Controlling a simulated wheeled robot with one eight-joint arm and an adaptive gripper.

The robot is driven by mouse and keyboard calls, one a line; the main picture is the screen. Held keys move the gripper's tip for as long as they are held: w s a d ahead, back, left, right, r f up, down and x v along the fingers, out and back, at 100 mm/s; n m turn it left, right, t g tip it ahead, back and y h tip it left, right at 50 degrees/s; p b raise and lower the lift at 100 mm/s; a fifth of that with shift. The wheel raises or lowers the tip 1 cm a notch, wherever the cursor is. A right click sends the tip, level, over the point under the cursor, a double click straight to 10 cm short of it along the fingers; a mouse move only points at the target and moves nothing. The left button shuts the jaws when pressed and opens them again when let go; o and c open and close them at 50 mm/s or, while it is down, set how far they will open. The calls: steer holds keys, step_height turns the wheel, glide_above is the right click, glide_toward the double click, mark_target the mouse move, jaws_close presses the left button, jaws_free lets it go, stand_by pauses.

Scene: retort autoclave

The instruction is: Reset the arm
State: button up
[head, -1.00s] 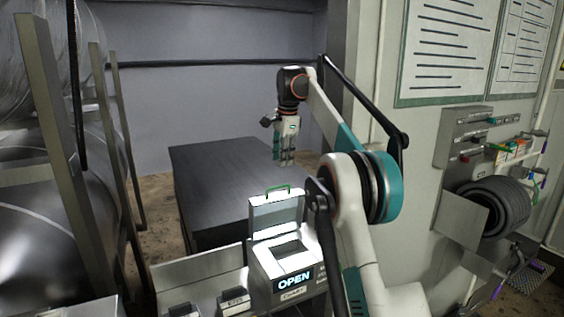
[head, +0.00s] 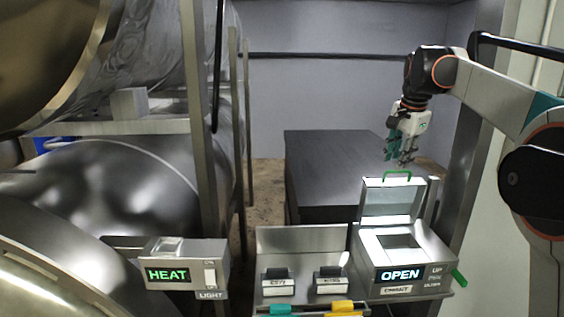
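My arm reaches in from the right side of the head view. My gripper (head: 399,160) hangs from its end with the fingers pointing down. The fingertips look apart with nothing between them, so it appears open and empty. It is in the air above and behind the small box with the raised lid, in front of the dark table. It touches nothing that I can see.
A dark table (head: 325,165) stands behind. A control box (head: 400,262) reads OPEN, with its green-handled lid (head: 391,198) raised. A HEAT box (head: 185,267) is left of it. Large metal vessels (head: 110,190) and a post (head: 206,130) fill the left.

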steer(key=s+a+f+n+t+b, duration=0.1)
steer(key=s+a+f+n+b, duration=0.3)
steer(key=s+f+b, duration=0.45)
steer(key=s+a+f+n+t+b, duration=0.1)
steer(key=s+a+f+n+b, duration=0.3)
steer(key=s+f, duration=0.7)
steer(key=s+a+f+n+t+b, duration=0.1)
steer(key=s+a+f+n+b, duration=0.1)
steer(key=s+f+b, duration=0.5)
steer(key=s+a+f+n+b, duration=0.2)
steer(key=s+f+b, duration=0.4)
steer(key=s+f, duration=0.7)
step_height(320, 180, down, 7)
steer(key=shift+a+f+n+t+b, duration=0.15)
steer(key=shift+a+n+t+b, duration=0.25)
steer(key=shift+n, duration=0.3)
